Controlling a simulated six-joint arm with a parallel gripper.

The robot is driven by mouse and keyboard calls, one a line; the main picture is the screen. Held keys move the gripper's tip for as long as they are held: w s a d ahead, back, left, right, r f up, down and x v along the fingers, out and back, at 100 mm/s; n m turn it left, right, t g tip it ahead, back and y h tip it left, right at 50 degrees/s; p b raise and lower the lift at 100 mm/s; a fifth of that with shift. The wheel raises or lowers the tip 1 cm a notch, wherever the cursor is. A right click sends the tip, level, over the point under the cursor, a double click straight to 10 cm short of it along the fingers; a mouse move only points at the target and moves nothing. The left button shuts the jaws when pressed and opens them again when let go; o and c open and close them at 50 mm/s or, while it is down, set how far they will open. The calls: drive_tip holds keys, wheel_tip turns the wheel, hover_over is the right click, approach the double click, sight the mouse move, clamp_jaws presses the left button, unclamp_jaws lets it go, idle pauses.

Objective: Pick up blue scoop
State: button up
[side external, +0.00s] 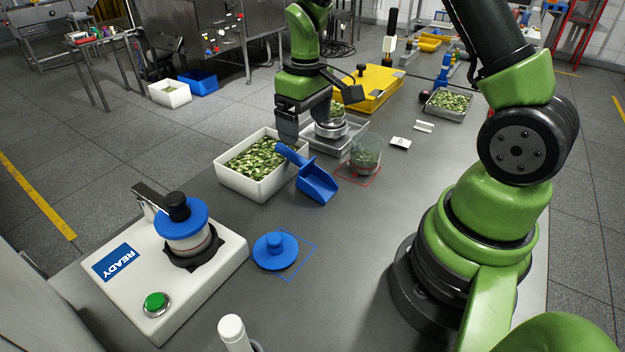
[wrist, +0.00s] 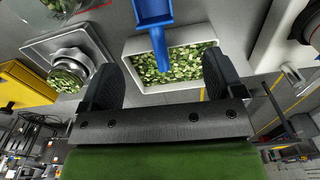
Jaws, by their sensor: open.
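The blue scoop (side external: 317,183) is beside the right side of a white bin of green leafy pieces. Its handle slants up toward the bin's rim; I cannot tell whether it touches the rim. In the wrist view the scoop (wrist: 153,14) is at the top, its handle pointing down into the gap between my fingers. My gripper (side external: 289,138) is open and empty, pointing down just above the handle's end. In the wrist view its two dark fingers (wrist: 163,72) stand apart, one on each side of the handle, apparently not touching it.
The white bin (side external: 269,188) stands below my gripper. A clear cup (side external: 365,157) stands to the right, on a red marked square. A blue-knobbed lid (side external: 275,251) and a white READY machine (side external: 150,290) are at front left.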

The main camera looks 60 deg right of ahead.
sight(306, 160)
drive_tip(key=f, duration=1.1)
drive_tip(key=shift+w+d+f, duration=0.25)
drive_tip(key=shift+d, duration=0.15)
drive_tip(key=shift+c, duration=0.4)
drive_tip(key=c, duration=1)
drive_tip(key=shift+r, duration=0.1)
